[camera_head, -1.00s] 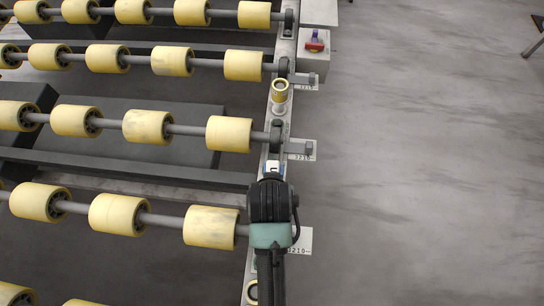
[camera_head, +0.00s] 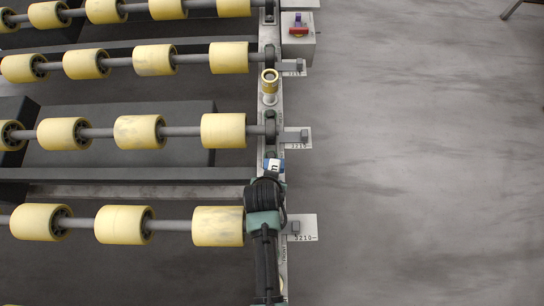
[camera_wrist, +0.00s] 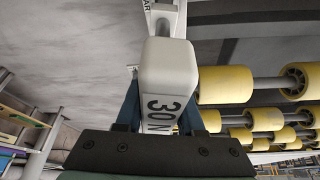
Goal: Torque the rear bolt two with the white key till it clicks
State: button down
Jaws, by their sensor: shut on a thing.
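My gripper (camera_head: 270,180) is over the metal side rail (camera_head: 269,45), beside the roller with the tag that seems to read 3210. It is shut on the white key (camera_wrist: 167,70), a white block marked 30N, held between two blue fingers in the wrist view. In the head view only a small white end of the key (camera_head: 273,165) shows past the gripper. The key's far end points along the rail towards lettering ending in "AR". The rear bolt two cannot be made out clearly; whether the key touches a bolt cannot be told.
A yellow-ringed post (camera_head: 269,85) stands on the rail farther up. Yellow rollers (camera_head: 223,131) on shafts fill the left side. A grey box with a red switch (camera_head: 298,31) is at the top. Tagged brackets (camera_head: 297,138) jut right. The floor at right is clear.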

jog(key=shift+f+b, duration=1.75)
jog(key=shift+f, duration=0.75)
jog(key=shift+f+b, duration=0.3)
jog(key=shift+f, duration=0.5)
jog(key=m+h, duration=0.1)
jog(key=m, duration=0.1)
jog(key=shift+m, duration=0.3)
jog(key=m, duration=0.1)
jog(key=m+g+h+b, duration=0.1)
jog(key=m, duration=0.2)
jog(key=shift+d+m, duration=0.25)
jog(key=shift+m, duration=0.15)
jog(key=m+b, duration=0.1)
jog(key=m, duration=0.1)
jog(key=m+g+h, duration=0.1)
jog(key=m, duration=0.1)
jog(key=shift+s+g+b, duration=0.2)
jog(key=shift+g+b, duration=0.1)
jog(key=shift+b, duration=0.1)
jog(key=m, duration=0.1)
jog(key=m+g+b, duration=0.1)
jog(key=m, duration=0.1)
jog(key=shift+s+d+h, duration=0.1)
jog(key=shift+s+h, duration=0.1)
jog(key=shift+h, duration=0.1)
jog(key=shift+r+p, duration=1.65)
jog(key=shift+r, duration=0.25)
